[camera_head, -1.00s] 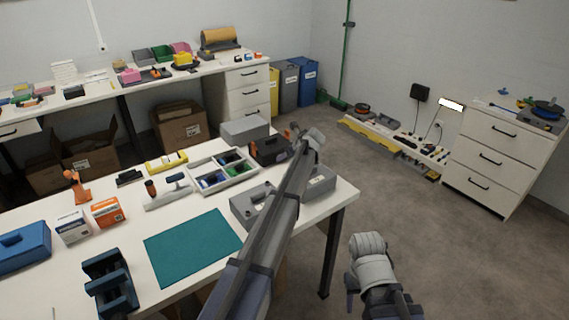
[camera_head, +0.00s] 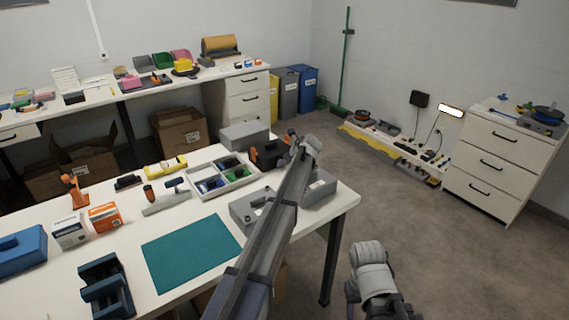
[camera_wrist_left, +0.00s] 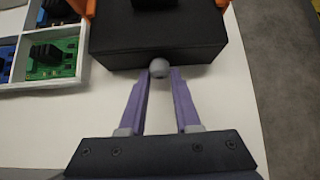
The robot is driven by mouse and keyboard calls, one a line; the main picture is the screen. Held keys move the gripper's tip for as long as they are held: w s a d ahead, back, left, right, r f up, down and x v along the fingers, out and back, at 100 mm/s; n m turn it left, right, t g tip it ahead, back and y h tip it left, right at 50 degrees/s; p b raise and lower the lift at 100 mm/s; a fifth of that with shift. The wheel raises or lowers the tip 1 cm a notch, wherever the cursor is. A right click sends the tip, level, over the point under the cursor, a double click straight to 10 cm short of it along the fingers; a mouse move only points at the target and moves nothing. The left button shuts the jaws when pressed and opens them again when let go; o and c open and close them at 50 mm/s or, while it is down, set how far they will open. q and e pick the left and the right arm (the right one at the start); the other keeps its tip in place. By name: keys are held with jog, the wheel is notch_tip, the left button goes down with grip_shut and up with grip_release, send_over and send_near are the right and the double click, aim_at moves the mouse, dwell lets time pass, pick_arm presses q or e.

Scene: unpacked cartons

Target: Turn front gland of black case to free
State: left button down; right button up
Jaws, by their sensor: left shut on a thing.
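The black case (camera_head: 264,154) stands near the far right part of the work table and is partly hidden by my left arm in the head view. It fills the top of the left wrist view (camera_wrist_left: 140,42), with orange parts at its sides. Its front gland (camera_wrist_left: 158,67) is a small grey rounded knob on the side facing my gripper. My left gripper (camera_wrist_left: 159,74) has its two purple fingers on either side of the gland and is shut on it. In the head view my left gripper (camera_head: 299,146) shows only as its wrist end. My right gripper is not visible.
Grey boxes (camera_head: 244,135) stand behind the case, and others beside my arm. A teal mat (camera_head: 190,252) lies clear in front. The table's right edge is close to my arm.

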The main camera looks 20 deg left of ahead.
pick_arm(q)
jog(key=shift+s, duration=0.1)
dwell(0.3)
jog(key=shift+s+a+f+t, duration=0.1)
jog(key=shift+s+t, duration=0.05)
jog(key=shift+t, duration=0.25)
jog(key=shift+s+a+f+n+t+h+b, duration=0.1)
jog(key=shift+s+n+t+h+b, duration=0.05)
jog(key=shift+n+t+h+b, duration=0.5)
jog(key=shift+s+a+n+t+h+b, duration=0.1)
jog(key=shift+n+t+h+b, duration=0.6)
jog(key=shift+t+b, duration=0.45)
jog(key=c, duration=0.6)
grip_release()
